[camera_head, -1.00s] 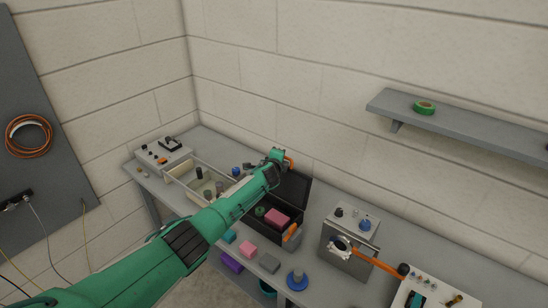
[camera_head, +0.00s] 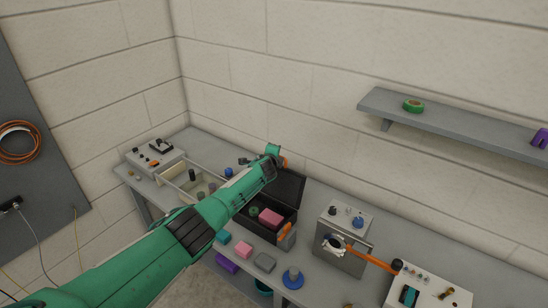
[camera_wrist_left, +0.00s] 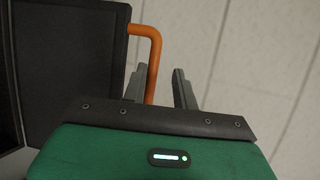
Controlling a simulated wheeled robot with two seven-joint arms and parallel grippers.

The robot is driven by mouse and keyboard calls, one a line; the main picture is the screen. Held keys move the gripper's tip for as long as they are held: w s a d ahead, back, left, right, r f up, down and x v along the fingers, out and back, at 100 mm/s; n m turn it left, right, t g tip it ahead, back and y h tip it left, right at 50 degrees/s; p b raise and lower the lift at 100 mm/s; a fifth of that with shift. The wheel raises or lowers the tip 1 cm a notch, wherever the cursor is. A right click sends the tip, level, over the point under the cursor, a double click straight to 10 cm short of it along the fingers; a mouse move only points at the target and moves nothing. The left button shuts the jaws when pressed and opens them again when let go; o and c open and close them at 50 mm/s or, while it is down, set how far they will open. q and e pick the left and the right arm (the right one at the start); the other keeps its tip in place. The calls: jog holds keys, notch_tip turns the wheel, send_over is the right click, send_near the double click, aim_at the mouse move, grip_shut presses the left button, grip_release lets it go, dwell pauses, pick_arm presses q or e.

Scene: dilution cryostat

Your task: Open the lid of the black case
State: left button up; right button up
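The black case (camera_head: 284,233) stands on the bench with its lid (camera_head: 291,187) raised at the back, and its inside shows a pink block (camera_head: 270,218) and a green round piece (camera_head: 254,210). The lid fills the left of the left wrist view (camera_wrist_left: 75,70), with an orange handle (camera_wrist_left: 154,62) on its edge. My left arm reaches across the case to the lid's upper left edge. In the wrist view my left gripper (camera_wrist_left: 160,88) has its fingers apart, with the handle's bar showing between them, nearer the left finger; contact cannot be told. My right gripper is out of view.
A beige open tray (camera_head: 170,178) and a grey control box (camera_head: 150,160) stand left of the case. A grey box with an orange lever (camera_head: 372,257) stands to its right. Small blocks (camera_head: 265,262) lie in front. The wall is close behind; a shelf (camera_head: 450,122) hangs at right.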

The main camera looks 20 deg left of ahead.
pick_arm(q)
jog(key=shift+o, duration=0.8)
jog(key=shift+w+r, duration=0.15)
jog(key=shift+r, duration=0.25)
jog(key=shift+f, duration=0.1)
jog(key=shift+f, duration=0.2)
jog(key=shift+s, duration=0.25)
jog(key=a+p+v, duration=0.1)
jog(key=v, duration=1.2)
jog(key=shift+s+d, duration=0.25)
jog(key=shift+d, duration=0.25)
jog(key=shift+r, duration=0.15)
